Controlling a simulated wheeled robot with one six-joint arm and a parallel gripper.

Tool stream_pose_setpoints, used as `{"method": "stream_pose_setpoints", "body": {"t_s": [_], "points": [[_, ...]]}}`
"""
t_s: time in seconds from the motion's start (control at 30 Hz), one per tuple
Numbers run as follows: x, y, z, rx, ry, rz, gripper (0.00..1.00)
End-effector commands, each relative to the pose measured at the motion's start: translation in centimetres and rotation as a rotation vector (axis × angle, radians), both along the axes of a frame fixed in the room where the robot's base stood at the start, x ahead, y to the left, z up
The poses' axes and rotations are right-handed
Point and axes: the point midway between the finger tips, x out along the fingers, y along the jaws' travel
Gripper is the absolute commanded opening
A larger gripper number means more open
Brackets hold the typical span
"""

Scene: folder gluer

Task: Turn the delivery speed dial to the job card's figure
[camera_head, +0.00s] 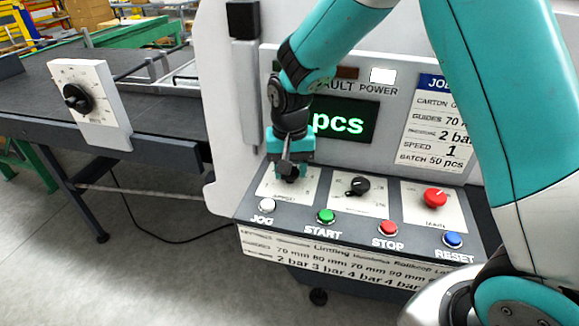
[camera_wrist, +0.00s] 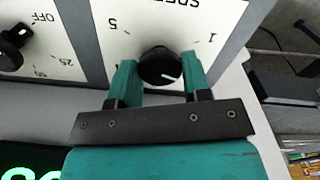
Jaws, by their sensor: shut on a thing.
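The speed dial is a black knob (camera_wrist: 158,62) on a white plate (camera_head: 262,185) at the left of the console panel. In the wrist view its plate shows part of the word SPEED and the figures 5 and 1. A white mark on the knob points toward the lower right of that view, on the side of the 1. My gripper (camera_wrist: 160,74) is shut on the knob, one teal finger on each side. In the head view my gripper (camera_head: 290,166) hides most of the knob. The job card (camera_head: 437,125) reads SPEED 1.
A middle black dial (camera_head: 357,186) and a red knob (camera_head: 435,197) sit to the right on the panel. JOG (camera_head: 267,205), START (camera_head: 326,216), STOP (camera_head: 388,228) and RESET (camera_head: 453,240) buttons line the front edge. A green-lit display (camera_head: 340,122) stands behind.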

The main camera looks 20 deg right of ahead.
Motion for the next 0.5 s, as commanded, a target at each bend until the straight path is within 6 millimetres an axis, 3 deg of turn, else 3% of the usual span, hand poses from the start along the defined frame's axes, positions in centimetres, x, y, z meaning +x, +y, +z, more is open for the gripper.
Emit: {"method": "stream_pose_setpoints", "body": {"t_s": [0.5], "points": [[0.12, 0.01, 0.15, 0.000, -0.004, 0.478, 0.20]]}}
